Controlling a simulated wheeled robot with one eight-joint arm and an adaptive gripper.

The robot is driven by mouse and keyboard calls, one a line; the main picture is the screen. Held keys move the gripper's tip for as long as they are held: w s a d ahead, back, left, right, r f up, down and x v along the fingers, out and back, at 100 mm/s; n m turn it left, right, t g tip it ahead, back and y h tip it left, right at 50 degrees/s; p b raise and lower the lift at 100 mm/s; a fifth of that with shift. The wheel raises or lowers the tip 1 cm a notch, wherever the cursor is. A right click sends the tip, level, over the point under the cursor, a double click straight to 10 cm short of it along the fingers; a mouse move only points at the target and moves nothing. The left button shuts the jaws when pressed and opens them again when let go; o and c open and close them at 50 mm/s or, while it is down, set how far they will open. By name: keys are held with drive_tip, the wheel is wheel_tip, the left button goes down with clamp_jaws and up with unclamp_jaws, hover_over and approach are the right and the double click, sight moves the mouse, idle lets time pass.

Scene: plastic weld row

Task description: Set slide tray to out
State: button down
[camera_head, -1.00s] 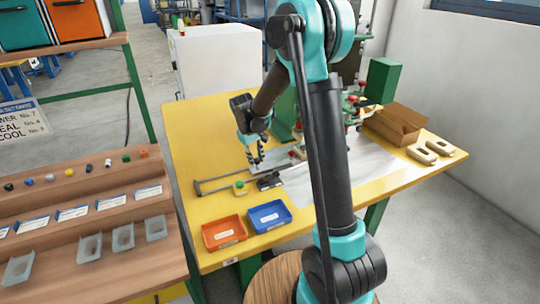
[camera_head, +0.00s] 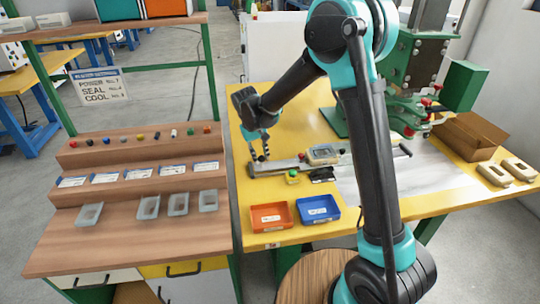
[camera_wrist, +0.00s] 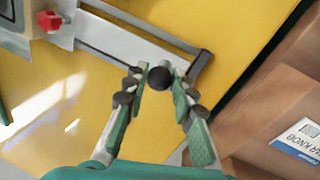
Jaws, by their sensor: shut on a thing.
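The slide tray (camera_head: 285,165) is a pale metal plate lying between dark rails on the yellow table. It reaches to the left end of the rails, and a grey part (camera_head: 324,154) sits farther right along it. In the wrist view the plate (camera_wrist: 125,44) lies between the dark rails, close to their end bar (camera_wrist: 203,62). My gripper (camera_head: 260,155) is at the tray's left end. In the wrist view its fingers (camera_wrist: 160,78) are shut around a dark round knob (camera_wrist: 159,75). The knob's lower part is hidden.
An orange bin (camera_head: 271,217) and a blue bin (camera_head: 318,210) stand in front of the rails. A small yellow box with a green button (camera_head: 292,176) is beside the rail. The press (camera_head: 415,75) stands behind, with a cardboard box (camera_head: 468,136) at right. A wooden stepped rack (camera_head: 140,195) is at left.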

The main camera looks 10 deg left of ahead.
drive_tip(key=shift+a, duration=0.3)
drive_tip(key=c, duration=1.3)
unclamp_jaws()
drive_tip(key=shift+o, duration=0.2)
drive_tip(key=shift+s+r, duration=0.1)
drive_tip(key=shift+r, duration=0.45)
wheel_tip(320, 180, up, 11)
drive_tip(key=s+a, duration=0.1)
drive_tip(key=a, duration=0.1)
drive_tip(key=shift+f, duration=0.2)
